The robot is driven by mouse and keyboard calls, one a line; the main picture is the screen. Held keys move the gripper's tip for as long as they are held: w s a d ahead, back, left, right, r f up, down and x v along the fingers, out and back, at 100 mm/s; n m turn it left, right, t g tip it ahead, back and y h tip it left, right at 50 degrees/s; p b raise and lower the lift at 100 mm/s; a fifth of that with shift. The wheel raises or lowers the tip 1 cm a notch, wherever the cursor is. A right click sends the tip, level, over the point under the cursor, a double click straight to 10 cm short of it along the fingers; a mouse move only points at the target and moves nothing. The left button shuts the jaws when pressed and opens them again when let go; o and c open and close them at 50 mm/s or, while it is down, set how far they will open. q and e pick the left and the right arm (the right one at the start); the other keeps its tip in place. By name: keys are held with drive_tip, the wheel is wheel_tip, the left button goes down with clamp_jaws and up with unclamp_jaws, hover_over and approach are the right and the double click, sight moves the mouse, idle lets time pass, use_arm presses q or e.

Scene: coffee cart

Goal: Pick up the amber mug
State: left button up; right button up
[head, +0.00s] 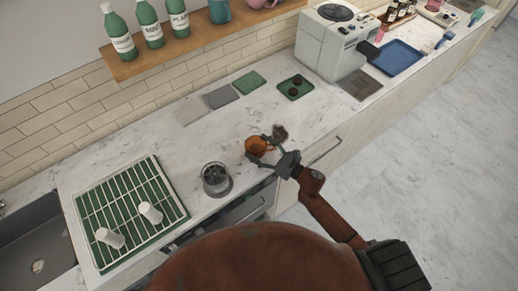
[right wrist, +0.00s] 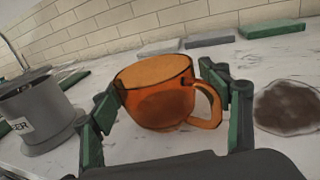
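The amber mug (head: 257,146) is translucent orange and stands upright on the marble counter. In the right wrist view the mug (right wrist: 158,95) is in the centre, with its handle toward the right. My right gripper (head: 266,150) is at the mug, and its green fingers (right wrist: 165,90) are spread wide on either side of it. The left finger looks very near or against the mug's wall; the right finger is beside the handle. I cannot tell whether either finger touches. My left gripper is not in view.
A grey labelled canister (head: 215,179) stands left of the mug, and a dark brown patch (right wrist: 290,107) lies close on its right. A green drying rack (head: 128,212) with white cups is farther left. Flat coasters (head: 219,97) and a green tray (head: 296,88) lie behind.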

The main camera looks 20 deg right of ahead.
drive_tip(key=c, duration=0.8)
